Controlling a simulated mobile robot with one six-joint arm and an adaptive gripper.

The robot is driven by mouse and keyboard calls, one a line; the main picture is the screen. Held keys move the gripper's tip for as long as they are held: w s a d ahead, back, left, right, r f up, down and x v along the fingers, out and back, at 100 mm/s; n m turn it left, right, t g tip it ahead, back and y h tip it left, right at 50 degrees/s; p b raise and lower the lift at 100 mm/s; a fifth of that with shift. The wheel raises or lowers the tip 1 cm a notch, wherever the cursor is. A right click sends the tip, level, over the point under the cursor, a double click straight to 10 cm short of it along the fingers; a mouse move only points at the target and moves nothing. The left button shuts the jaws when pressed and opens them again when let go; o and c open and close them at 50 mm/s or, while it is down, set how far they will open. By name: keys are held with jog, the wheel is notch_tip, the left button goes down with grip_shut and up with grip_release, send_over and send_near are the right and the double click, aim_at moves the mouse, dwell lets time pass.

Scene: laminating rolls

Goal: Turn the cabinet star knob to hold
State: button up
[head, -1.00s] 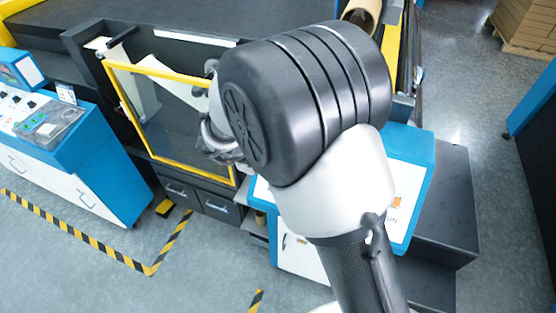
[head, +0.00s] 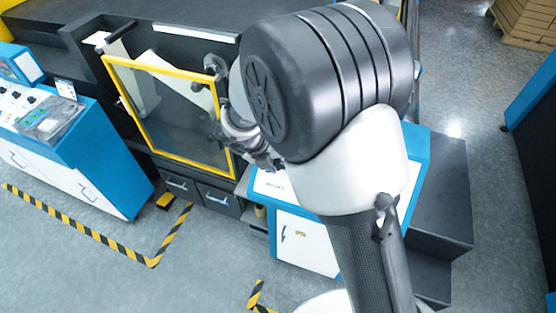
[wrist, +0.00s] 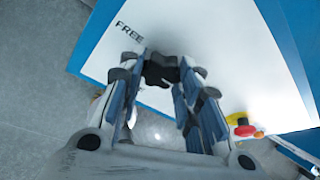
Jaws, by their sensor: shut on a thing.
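The black star knob (wrist: 160,70) is on the white top panel of a blue-edged cabinet (wrist: 215,45), between my fingertips in the wrist view. The word FREE is printed on the panel to the left of the knob. My gripper (wrist: 160,78) is shut on the knob, with a blue-padded finger on each side. In the head view my gripper (head: 266,162) is over the left part of the cabinet top (head: 275,186), partly behind my arm. The knob cannot be made out there. No HOLD label is readable.
A red and yellow button (wrist: 243,126) is right of my gripper in the wrist view. A yellow-framed clear guard (head: 170,115) stands just left of my arm. A control console (head: 70,140) is at the far left, with striped floor tape and open floor in front.

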jog(key=shift+s+f, duration=0.1)
jog(key=o, duration=1)
jog(key=shift+o, duration=0.2)
jog(key=v, duration=1.2)
